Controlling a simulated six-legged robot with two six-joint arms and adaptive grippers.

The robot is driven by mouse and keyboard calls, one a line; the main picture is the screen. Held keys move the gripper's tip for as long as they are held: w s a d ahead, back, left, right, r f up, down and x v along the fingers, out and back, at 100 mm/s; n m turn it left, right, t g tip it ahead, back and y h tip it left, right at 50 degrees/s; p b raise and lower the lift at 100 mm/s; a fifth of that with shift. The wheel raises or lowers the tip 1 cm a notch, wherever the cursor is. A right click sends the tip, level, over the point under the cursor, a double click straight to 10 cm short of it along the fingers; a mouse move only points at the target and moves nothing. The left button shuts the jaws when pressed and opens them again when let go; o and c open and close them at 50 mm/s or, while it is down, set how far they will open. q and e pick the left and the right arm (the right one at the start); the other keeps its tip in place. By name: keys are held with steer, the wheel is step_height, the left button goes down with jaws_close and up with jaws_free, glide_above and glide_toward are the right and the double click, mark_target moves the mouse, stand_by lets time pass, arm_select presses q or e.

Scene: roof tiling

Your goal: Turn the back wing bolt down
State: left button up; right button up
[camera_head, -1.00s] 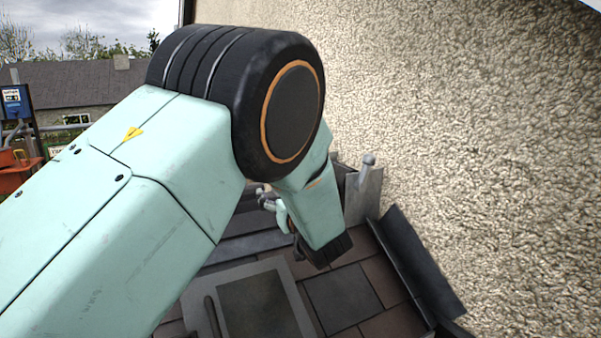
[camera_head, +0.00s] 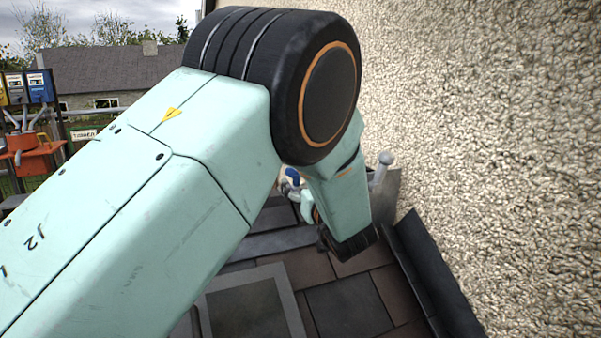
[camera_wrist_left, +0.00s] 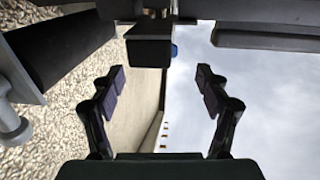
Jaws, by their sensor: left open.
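My left arm fills much of the head view and hides most of what lies behind it. In the left wrist view my left gripper (camera_wrist_left: 163,88) is open, its two fingers apart with nothing between them. A dark block (camera_wrist_left: 150,45) shows ahead of the fingers, with a small blue piece (camera_wrist_left: 174,50) beside it. A small blue piece (camera_head: 292,175) also shows by the arm's wrist in the head view. I cannot make out the back wing bolt clearly in either view. My right gripper is not in view.
A grey round-ended rod (camera_head: 384,162) stands by a metal plate (camera_head: 388,190) near the rough wall (camera_head: 480,130). Dark flashing (camera_head: 435,275) runs along the wall's foot. Roof tiles (camera_head: 345,305) and a grey-framed panel (camera_head: 245,310) lie below. Boxes (camera_head: 38,88) stand far left.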

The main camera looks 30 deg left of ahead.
mark_target(296, 187)
arm_select(q)
steer(key=shift+w+r, duration=0.35)
steer(key=x, duration=0.6)
steer(key=shift+s+a+f, duration=0.3)
steer(key=shift+a+f, duration=0.05)
steer(key=shift+w+a, duration=0.1)
steer(key=shift+w, duration=0.15)
steer(key=shift+s+d+r, duration=0.1)
steer(key=shift+d+r, duration=0.25)
steer(key=shift+r, duration=0.05)
steer(key=shift+a+f, duration=0.15)
steer(key=shift+a, duration=0.2)
steer(key=shift+c, duration=0.5)
steer(key=shift+w+a+f, duration=0.1)
steer(key=shift+w+f, duration=0.05)
steer(key=shift+w, duration=0.05)
steer(key=shift+c, duration=0.7)
steer(key=shift+d+r, duration=0.2)
steer(key=shift+d, duration=0.15)
steer(key=c, duration=0.4)
steer(key=shift+s+a+r, duration=0.1)
steer(key=c, duration=0.5)
